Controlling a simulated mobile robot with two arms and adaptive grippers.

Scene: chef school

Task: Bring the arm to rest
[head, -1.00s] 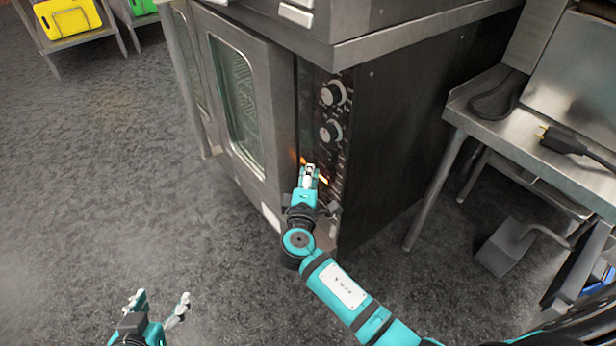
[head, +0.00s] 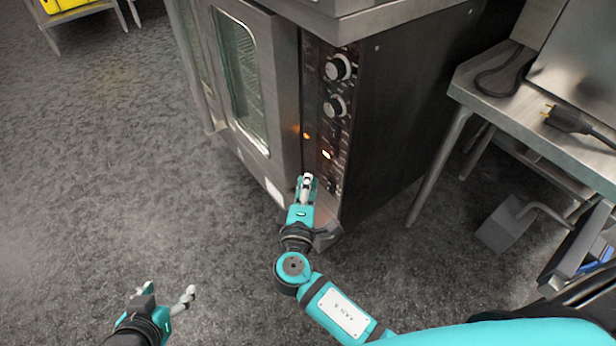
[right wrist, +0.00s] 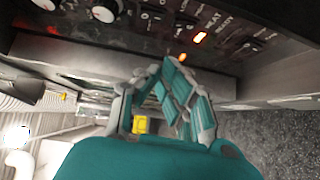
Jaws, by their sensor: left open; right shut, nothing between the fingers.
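My right gripper (head: 306,182) is shut and empty, in front of the lower part of the oven's control panel (head: 328,120). My left gripper (head: 168,292) is open and empty over the floor at the lower left.
The oven (head: 400,120) stands in the middle with its glass door (head: 240,85) shut. A steel table (head: 540,120) with a black plug (head: 570,120) stands at the right. A yellow item (head: 62,5) is at the top left. The floor (head: 110,170) at the left is clear.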

